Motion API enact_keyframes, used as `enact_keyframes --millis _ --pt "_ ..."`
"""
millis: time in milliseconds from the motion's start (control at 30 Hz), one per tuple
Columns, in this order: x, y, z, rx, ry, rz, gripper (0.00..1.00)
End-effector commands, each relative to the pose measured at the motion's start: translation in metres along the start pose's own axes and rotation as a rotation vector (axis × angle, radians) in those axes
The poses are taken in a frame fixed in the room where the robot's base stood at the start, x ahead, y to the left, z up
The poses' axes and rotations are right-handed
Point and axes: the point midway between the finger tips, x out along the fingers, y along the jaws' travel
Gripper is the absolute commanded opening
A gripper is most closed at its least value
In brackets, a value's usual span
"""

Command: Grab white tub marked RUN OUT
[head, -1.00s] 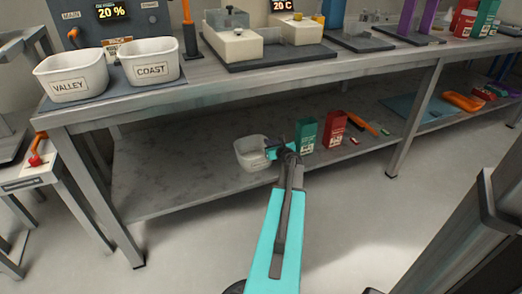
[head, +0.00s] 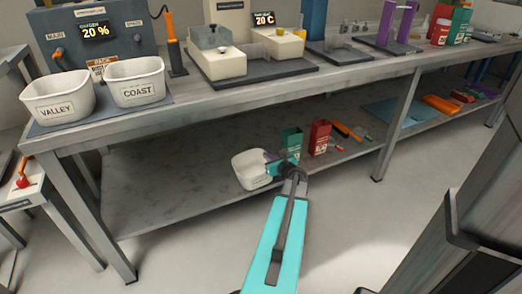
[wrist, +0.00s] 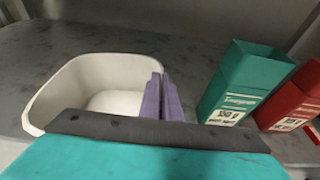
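A white tub (head: 251,172) is at the lower shelf, near its front edge. No RUN OUT marking can be read on it from these views. It looks slightly tilted in the head view, and whether it still touches the shelf is unclear. In the wrist view the tub (wrist: 45,98) is open and looks empty. My gripper (head: 281,164) is at its right side. In the wrist view the purple fingers (wrist: 162,98) are close together on the tub's right wall, pinching it. The lower fingers are hidden behind my gripper's body.
A green box (head: 291,143) and a red box (head: 319,138) stand just right of my gripper. White tubs marked VALLEY (head: 57,110) and COAST (head: 138,92) stand on the bench (head: 200,96) above. The shelf (head: 160,180) left of the tub is clear.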

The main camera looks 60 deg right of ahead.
Motion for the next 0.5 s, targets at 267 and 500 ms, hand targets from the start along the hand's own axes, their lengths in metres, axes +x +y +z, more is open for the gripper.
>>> enact_keyframes --millis 267,500 --pt "-0.049 -0.009 -0.008 0.001 -0.001 -0.002 0.0" --pt "-0.065 -0.013 -0.013 0.001 -0.001 -0.001 0.0"
